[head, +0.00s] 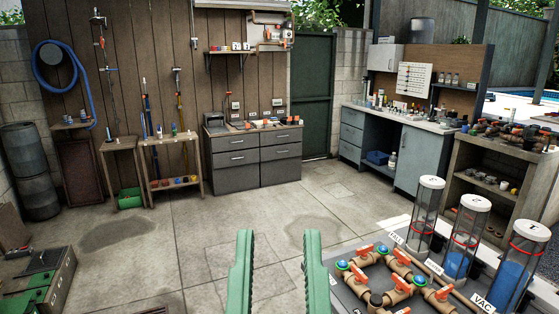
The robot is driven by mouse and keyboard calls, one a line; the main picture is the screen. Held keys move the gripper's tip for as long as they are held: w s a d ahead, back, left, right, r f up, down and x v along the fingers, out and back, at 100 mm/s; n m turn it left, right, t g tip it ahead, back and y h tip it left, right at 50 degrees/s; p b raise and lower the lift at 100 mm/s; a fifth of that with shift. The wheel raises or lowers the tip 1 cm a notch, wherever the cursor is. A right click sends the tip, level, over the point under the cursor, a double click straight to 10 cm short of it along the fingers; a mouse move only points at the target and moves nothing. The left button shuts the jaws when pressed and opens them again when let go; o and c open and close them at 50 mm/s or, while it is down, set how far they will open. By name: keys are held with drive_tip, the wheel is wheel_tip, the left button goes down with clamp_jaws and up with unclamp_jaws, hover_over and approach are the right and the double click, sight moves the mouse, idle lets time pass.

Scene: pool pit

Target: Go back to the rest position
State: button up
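My gripper (278,268) shows at the bottom middle of the head view. Its two green fingers point up and stand apart, with only the concrete floor visible between them. No object is between the fingertips. The rest of my arm is out of view below the picture edge.
Right of my gripper is a bench of brown pipes with orange-handled valves (398,283) and clear cylinders (458,240) marked with red rings. A green-sided box (38,285) stands at the lower left. Grey drawers (253,155) stand at the back. The middle floor (200,225) is clear.

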wheel_tip(320, 180, up, 36)
drive_tip(key=p, duration=3)
drive_tip(key=shift+w+a+f, duration=0.15)
drive_tip(key=shift+w, duration=0.1)
drive_tip(key=shift+o, duration=0.2)
drive_tip(key=shift+f, duration=0.1)
